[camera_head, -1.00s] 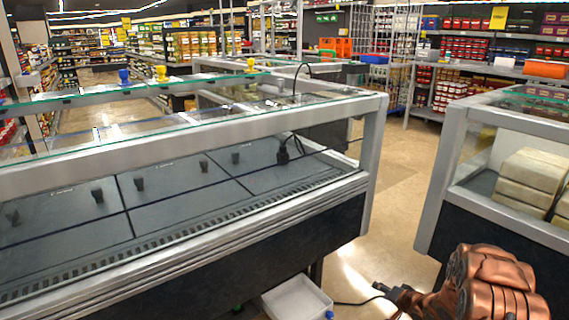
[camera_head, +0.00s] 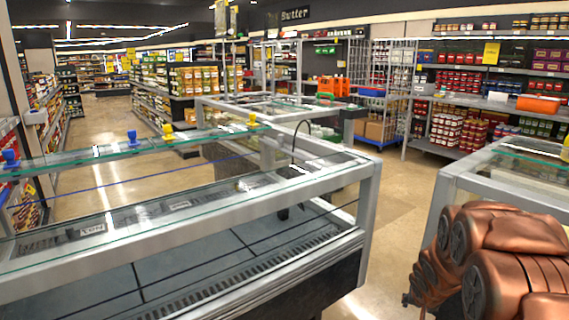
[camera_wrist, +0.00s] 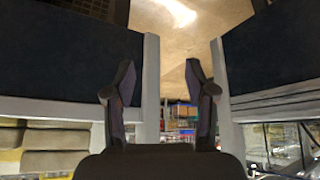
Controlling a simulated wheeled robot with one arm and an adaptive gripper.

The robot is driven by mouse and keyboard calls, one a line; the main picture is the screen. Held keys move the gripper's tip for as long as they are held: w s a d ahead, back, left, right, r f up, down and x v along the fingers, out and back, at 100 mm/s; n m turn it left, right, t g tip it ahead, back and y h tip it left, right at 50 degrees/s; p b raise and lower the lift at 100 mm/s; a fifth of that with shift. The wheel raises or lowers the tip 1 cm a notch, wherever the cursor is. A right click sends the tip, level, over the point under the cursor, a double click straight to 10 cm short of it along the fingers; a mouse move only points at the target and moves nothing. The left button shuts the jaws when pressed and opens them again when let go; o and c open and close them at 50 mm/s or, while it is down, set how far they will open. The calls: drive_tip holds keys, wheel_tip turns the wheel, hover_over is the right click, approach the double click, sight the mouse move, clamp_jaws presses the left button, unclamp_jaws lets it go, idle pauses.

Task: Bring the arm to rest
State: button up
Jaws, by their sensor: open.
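My copper-coloured arm (camera_head: 500,250) is folded at the lower right in the head view, in front of the right-hand glass case. My gripper is not clearly visible there. In the wrist view my gripper (camera_wrist: 161,82) shows as two dark fingers, spread apart with nothing between them. The wrist picture is upside down, with the floor (camera_wrist: 168,30) at the top. The fingers point at the open aisle between two cases, and I see no contact with either.
A long glass-topped case (camera_head: 368,200) fills the left and centre. Another case (camera_head: 450,180) stands close beside my arm at right. Blue (camera_head: 132,138) and yellow (camera_head: 168,130) pieces sit along the left case's glass. Tan floor (camera_head: 395,215) is clear between the cases.

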drive_tip(key=s+a+r+n+g+p, duration=0.15)
drive_tip(key=s+a+r+p, duration=0.25)
drive_tip(key=s+r, duration=0.45)
drive_tip(key=s+a+r+g+p, duration=0.2)
drive_tip(key=s+a+r+p, duration=0.15)
drive_tip(key=s+r, duration=0.5)
drive_tip(key=s+a+r+n+g+y+p, duration=0.1)
drive_tip(key=s+a+r+p, duration=0.3)
drive_tip(key=s, duration=0.7)
drive_tip(key=s+a+r+n+g+y+p, duration=0.1)
drive_tip(key=s+a+r+p, duration=0.4)
drive_tip(key=s, duration=0.6)
wheel_tip(320, 180, up, 3)
drive_tip(key=shift+s+a+r+n+g+y, duration=0.2)
drive_tip(key=shift+a+n+g+y, duration=0.3)
drive_tip(key=shift+a+g, duration=0.5)
